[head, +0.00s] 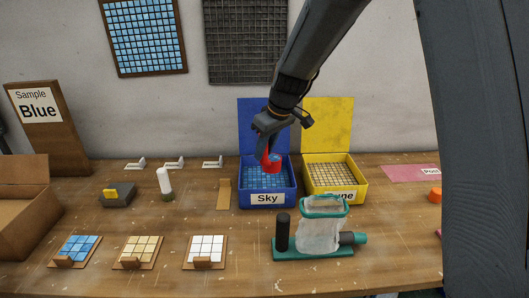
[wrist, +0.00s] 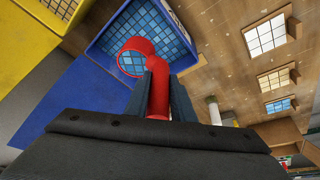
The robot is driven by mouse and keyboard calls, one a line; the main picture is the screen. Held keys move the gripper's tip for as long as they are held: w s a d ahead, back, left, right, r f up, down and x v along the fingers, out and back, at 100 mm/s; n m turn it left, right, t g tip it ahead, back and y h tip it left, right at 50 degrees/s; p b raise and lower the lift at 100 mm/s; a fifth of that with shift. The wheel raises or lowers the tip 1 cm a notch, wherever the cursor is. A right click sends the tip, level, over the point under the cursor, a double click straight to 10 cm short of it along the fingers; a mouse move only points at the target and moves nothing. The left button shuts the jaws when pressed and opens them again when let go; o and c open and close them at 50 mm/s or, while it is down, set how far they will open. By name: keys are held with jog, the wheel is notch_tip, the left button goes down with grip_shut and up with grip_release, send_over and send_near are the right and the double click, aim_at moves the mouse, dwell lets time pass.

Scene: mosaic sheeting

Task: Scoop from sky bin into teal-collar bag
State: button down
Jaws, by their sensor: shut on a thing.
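The sky bin (head: 267,199) is a blue open box with a raised blue lid, labelled "Sky" and holding small blue tiles. My gripper (head: 268,146) is shut on the handle of a red scoop (head: 265,158) above the bin. In the wrist view the red scoop (wrist: 158,95) stands between the two fingers, its round head over the tiles of the sky bin (wrist: 178,62). I cannot tell whether the scoop touches or holds tiles. The teal-collar bag (head: 318,232) is clear, upright and looks empty, on a teal stand (head: 300,253) in front of the bins.
A yellow bin (head: 337,188) with pale tiles stands right of the sky bin, its lid raised. Three tile sample boards, including a blue one (head: 77,250), lie at the front left. A dark cylinder (head: 283,232) stands left of the bag.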

jog(key=shift+t, duration=0.3)
jog(key=shift+r+p, duration=2.1)
jog(key=shift+r, duration=1.4)
